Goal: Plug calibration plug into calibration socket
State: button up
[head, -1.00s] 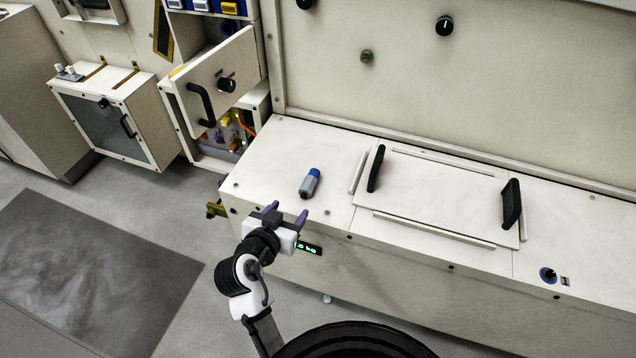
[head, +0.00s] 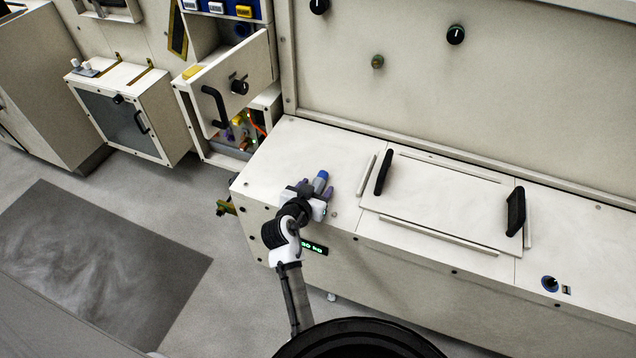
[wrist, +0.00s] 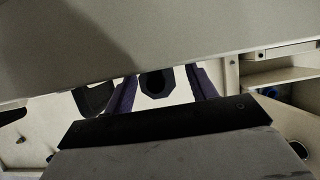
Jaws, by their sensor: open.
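The calibration plug, a short cylinder with a blue end (head: 321,176), lies on the bench top. My gripper (head: 317,188) is open with its purple fingers beside the plug; its grey part is mostly hidden behind the gripper in the head view. In the wrist view the open fingers (wrist: 160,88) flank a dark, faceted shape with a hole; I cannot tell for certain what it is.
A flat panel (head: 440,205) with two upright black handles (head: 383,172) lies right of the gripper, edged by raised strips. An open cabinet door (head: 232,85) with a black handle stands at the back left. The bench's right end is mostly clear.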

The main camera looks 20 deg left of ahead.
jog(key=c, duration=1.1)
jog(key=shift+r, duration=0.1)
notch_tip(320, 180, up, 20)
